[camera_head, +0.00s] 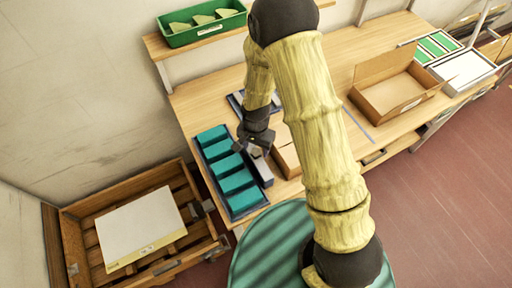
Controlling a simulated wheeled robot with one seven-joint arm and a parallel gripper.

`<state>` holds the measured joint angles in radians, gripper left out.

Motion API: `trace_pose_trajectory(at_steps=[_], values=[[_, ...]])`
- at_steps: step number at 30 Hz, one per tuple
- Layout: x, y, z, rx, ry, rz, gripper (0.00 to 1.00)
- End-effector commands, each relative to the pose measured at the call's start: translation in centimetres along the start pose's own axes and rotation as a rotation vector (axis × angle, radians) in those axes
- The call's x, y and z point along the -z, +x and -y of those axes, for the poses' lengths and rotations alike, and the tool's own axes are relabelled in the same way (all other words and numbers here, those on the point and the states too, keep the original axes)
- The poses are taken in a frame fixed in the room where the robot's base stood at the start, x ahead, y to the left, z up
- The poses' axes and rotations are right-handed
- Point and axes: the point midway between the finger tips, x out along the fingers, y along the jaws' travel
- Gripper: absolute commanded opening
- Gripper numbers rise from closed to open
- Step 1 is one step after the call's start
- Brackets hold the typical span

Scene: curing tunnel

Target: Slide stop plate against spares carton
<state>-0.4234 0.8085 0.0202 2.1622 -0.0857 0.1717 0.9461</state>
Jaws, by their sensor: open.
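My gripper (257,150) is open, low over the wooden bench, between a blue tray of teal blocks and a small brown carton. A narrow grey metal piece, apparently the stop plate (263,174), stands just below the fingers, beside the tray's right edge. I cannot tell whether the fingers touch it. The small carton (287,161) is to its right, partly hidden by my arm. A larger open carton (398,94) with a white label stands further right on the bench. No readable marking shows which carton is the spares carton.
The blue tray (248,208) lies left of the gripper. A green bin (201,30) sits on a shelf at the back. A wooden crate (75,246) with a white panel stands at lower left. Bare bench (207,96) shows behind the tray.

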Motion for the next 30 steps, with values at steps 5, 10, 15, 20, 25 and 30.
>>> trace_pose_trajectory(at_steps=[5,10,15,20,25,30], values=[[0.0,1.4,-0.1,-0.002,-0.001,0.001,0.56],[0.0,1.7,0.0,0.001,-0.001,-0.001,0.56],[0.0,1.7,0.0,0.001,-0.001,-0.001,0.56],[0.0,1.7,0.0,0.000,-0.001,0.000,0.25],[0.0,1.7,0.0,0.000,-0.001,0.000,0.00],[0.0,1.7,0.1,0.001,-0.006,0.000,0.00]])
